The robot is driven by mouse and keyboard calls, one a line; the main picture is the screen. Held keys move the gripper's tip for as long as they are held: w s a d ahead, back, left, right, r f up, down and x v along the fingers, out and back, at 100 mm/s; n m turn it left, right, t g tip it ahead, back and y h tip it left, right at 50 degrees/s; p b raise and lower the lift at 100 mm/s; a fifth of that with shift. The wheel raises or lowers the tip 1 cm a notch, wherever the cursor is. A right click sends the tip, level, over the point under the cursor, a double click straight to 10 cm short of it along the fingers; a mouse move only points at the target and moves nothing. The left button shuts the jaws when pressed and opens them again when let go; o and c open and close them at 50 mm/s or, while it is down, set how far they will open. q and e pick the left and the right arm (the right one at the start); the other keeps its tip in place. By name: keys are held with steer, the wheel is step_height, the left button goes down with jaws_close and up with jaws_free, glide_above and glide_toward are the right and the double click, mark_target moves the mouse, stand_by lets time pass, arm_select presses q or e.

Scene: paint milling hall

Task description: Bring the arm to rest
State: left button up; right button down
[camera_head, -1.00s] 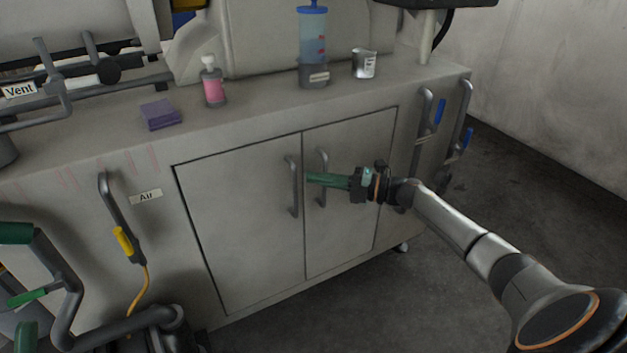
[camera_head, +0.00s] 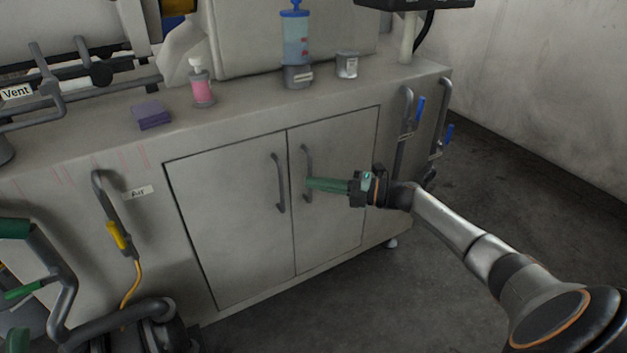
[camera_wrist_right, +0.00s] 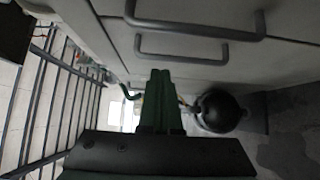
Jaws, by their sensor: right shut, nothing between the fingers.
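My right arm reaches in from the lower right in the head view. Its right gripper (camera_head: 310,184) has green fingers, shut and empty, in front of the right cabinet door (camera_head: 345,215) and near that door's handle (camera_head: 306,172). I cannot tell from the head view whether the fingers touch the handle. In the right wrist view the green fingers (camera_wrist_right: 160,75) lie together, with bare space between them and the two grey handles (camera_wrist_right: 195,47).
The left door (camera_head: 225,220) and right door are closed. On the bench top stand a purple sponge-like block (camera_head: 151,115), a pink bottle (camera_head: 202,92), a blue-lidded cylinder (camera_head: 296,45) and a metal cup (camera_head: 347,65). A yellow-gripped hose (camera_head: 118,236) hangs at left. Floor (camera_head: 400,310) is open below.

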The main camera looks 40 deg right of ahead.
steer(key=s+d, duration=0.2)
steer(key=d, duration=0.6)
steer(key=shift+s+d, duration=0.2)
steer(key=shift+d, duration=0.1)
